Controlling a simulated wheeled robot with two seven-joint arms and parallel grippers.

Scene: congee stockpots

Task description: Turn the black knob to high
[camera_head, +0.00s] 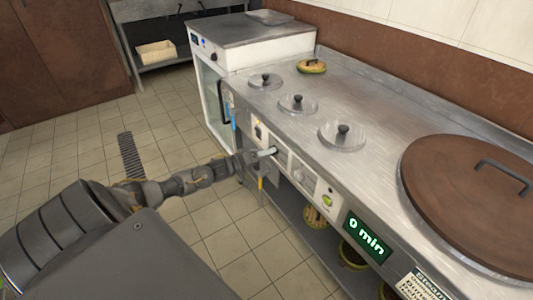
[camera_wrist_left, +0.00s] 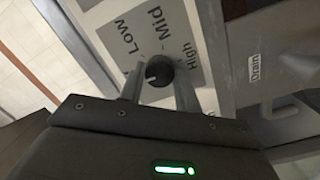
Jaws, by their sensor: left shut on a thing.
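The black knob (camera_wrist_left: 158,72) sits on a panel with a grey label (camera_wrist_left: 150,36) reading Low, Mid and High, seen in the left wrist view. A pale mark on the knob faces left in that view. My left gripper (camera_wrist_left: 158,84) has one finger on each side of the knob and is shut on it. In the head view my left gripper (camera_head: 268,153) reaches the front panel of the counter from the left, and the knob is hidden there. My right gripper is not in view.
The steel counter (camera_head: 370,92) carries several glass-lidded pots (camera_head: 342,134) and a large brown lid (camera_head: 470,200). A display (camera_head: 367,238) reads 0 min. A panel marked Drain (camera_wrist_left: 254,68) is beside the knob label. Tiled floor (camera_head: 225,228) is open at the left.

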